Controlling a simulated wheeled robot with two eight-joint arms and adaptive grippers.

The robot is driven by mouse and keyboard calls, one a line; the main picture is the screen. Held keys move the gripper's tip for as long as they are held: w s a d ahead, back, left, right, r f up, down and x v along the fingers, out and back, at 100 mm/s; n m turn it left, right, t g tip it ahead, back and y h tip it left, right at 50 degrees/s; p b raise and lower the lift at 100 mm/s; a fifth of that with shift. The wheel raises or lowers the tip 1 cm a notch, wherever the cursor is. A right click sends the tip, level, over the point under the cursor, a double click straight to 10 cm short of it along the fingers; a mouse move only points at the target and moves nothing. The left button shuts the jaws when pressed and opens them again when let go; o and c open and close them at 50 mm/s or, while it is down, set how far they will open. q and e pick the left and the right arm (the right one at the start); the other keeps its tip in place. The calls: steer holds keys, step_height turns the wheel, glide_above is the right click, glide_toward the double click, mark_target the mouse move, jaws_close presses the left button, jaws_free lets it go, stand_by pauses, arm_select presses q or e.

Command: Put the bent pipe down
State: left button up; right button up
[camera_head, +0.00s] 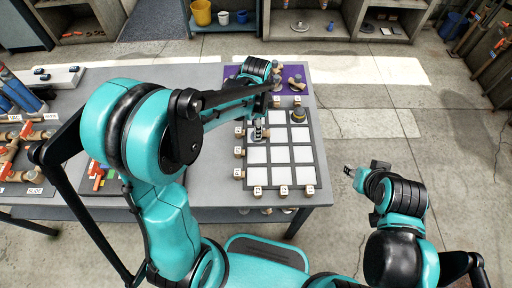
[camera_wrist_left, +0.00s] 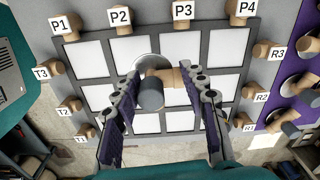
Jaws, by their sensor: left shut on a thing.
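My left gripper (camera_wrist_left: 152,98) is shut on the bent pipe (camera_wrist_left: 151,94), a tan elbow with a dark grey end and a round silver flange. In the left wrist view the pipe sits between the two fingers, over the white squares of the grid board (camera_wrist_left: 72,48). In the head view the left gripper (camera_head: 259,132) is over the left part of this board (camera_head: 319,160), and the pipe is mostly hidden there. I cannot tell whether the pipe touches the board. My right gripper (camera_head: 350,171) hangs beside the table on the right, and its opening is unclear.
Tan pegs with labels such as P1 (camera_wrist_left: 60,24) line the board. A purple mat (camera_head: 293,72) with pipe pieces lies behind. Several squares are bare. The table (camera_head: 212,208) ends just right of the board.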

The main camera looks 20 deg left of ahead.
mark_target(256, 142)
arm_select(q)
steer(key=s, duration=0.1)
steer(key=s+f, duration=0.2)
steer(key=shift+s+d+b, duration=0.25)
steer(key=shift+d+b, duration=0.05)
steer(key=shift+d, duration=0.1)
step_height(256, 142, down, 4)
steer(key=shift+f+b, duration=0.2)
steer(key=shift+b, duration=0.7)
steer(key=shift+r, duration=0.15)
steer(key=shift+s, duration=0.1)
steer(key=o, duration=1.3)
